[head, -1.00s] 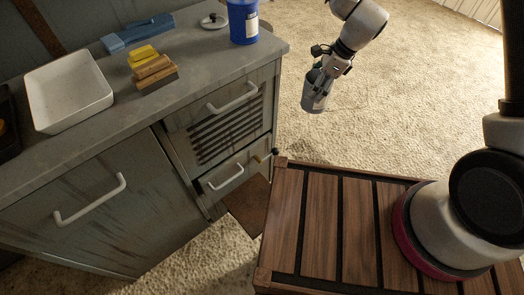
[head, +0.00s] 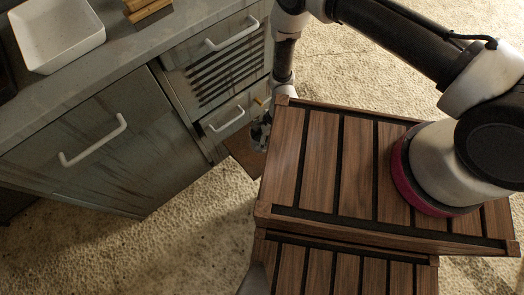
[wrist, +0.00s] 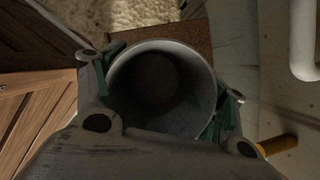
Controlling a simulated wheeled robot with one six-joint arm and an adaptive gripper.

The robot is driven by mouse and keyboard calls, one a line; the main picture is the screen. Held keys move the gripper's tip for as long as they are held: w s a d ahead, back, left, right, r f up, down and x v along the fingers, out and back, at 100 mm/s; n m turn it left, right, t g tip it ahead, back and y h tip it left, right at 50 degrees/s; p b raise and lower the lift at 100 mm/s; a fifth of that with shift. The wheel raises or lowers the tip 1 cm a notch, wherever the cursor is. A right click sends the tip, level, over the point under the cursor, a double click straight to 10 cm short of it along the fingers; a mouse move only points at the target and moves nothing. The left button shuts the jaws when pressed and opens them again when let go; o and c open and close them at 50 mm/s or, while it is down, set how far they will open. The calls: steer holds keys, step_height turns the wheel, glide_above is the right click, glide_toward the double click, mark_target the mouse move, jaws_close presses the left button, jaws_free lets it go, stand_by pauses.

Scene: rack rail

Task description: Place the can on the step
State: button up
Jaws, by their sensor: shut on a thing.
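The can (wrist: 160,85) is a grey open-topped cylinder, seen from above in the wrist view with its dark inside showing. My gripper (head: 262,132) is shut on it, with a finger at each side of the rim. In the head view the gripper hangs low between the cabinet and the slatted wooden platform, and the platform's corner and my arm hide much of it. A flat brown surface (head: 240,152), perhaps the step, lies low beside the cabinet; it also shows beyond the can in the wrist view (wrist: 170,40). I cannot tell whether the can touches it.
The grey cabinet (head: 105,150) stands close on the left, with white handles (head: 93,142) projecting. A small yellow-brown peg (wrist: 278,145) sticks out near the gripper. The slatted wooden platform (head: 320,150) is close on the right. Pale carpet (head: 190,215) lies open in front.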

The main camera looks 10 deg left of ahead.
steer(key=shift+w+f, duration=0.1)
steer(key=shift+w, duration=0.1)
steer(key=shift+d+f+n, duration=0.1)
steer(key=shift+f+n, duration=0.2)
steer(key=shift+f, duration=0.05)
step_height(320, 180, down, 9)
steer(key=shift+w+f, duration=0.1)
steer(key=shift+f, duration=0.05)
steer(key=shift+f, duration=0.1)
steer(key=o, duration=1.4)
steer(key=v, duration=1.2)
